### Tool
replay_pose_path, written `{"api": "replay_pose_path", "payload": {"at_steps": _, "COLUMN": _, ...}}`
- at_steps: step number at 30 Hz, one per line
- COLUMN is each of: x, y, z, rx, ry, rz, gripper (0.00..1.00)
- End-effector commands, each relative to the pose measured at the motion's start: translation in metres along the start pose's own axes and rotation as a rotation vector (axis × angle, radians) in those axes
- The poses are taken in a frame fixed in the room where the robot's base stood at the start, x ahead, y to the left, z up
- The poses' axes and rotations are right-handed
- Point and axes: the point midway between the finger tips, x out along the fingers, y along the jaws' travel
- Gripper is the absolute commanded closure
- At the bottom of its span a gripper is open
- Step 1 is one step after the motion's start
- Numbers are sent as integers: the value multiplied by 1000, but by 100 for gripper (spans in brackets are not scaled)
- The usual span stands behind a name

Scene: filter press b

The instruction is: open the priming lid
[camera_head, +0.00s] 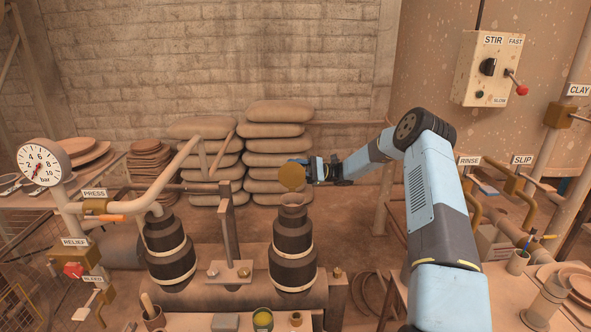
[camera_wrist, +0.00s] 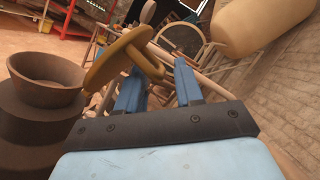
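The priming lid (camera_head: 291,176) is a round brass-coloured disc, tilted steeply above the funnel-shaped cup (camera_head: 293,199) on the right dark vessel (camera_head: 294,240). In the wrist view the lid (camera_wrist: 112,57) stands to the side of the cup (camera_wrist: 47,80), whose mouth is uncovered. A knob on the lid's face points toward my fingers. My gripper (camera_head: 304,168) is at the right of the lid.
A left dark vessel (camera_head: 168,250) and an upright post (camera_head: 228,230) stand left of the cup. A pressure gauge (camera_head: 43,165) and pipes are at far left. Stacked sacks (camera_head: 278,140) lie behind. A bench with small pots (camera_head: 262,319) is in front.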

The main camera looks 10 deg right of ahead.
Motion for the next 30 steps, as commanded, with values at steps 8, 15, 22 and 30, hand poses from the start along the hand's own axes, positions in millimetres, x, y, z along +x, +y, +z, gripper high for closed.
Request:
{"api": "replay_pose_path", "payload": {"at_steps": 8, "x": 0, "y": 0, "z": 0, "rx": 0, "ry": -1, "rz": 1, "gripper": 91}}
{"api": "replay_pose_path", "payload": {"at_steps": 15, "x": 1, "y": 0, "z": 0, "rx": 0, "ry": -1, "rz": 1, "gripper": 100}}
{"api": "replay_pose_path", "payload": {"at_steps": 22, "x": 1, "y": 0, "z": 0, "rx": 0, "ry": -1, "rz": 1, "gripper": 100}}
{"api": "replay_pose_path", "payload": {"at_steps": 30, "x": 20, "y": 3, "z": -3, "rx": -16, "ry": -15, "rz": 26, "gripper": 100}}
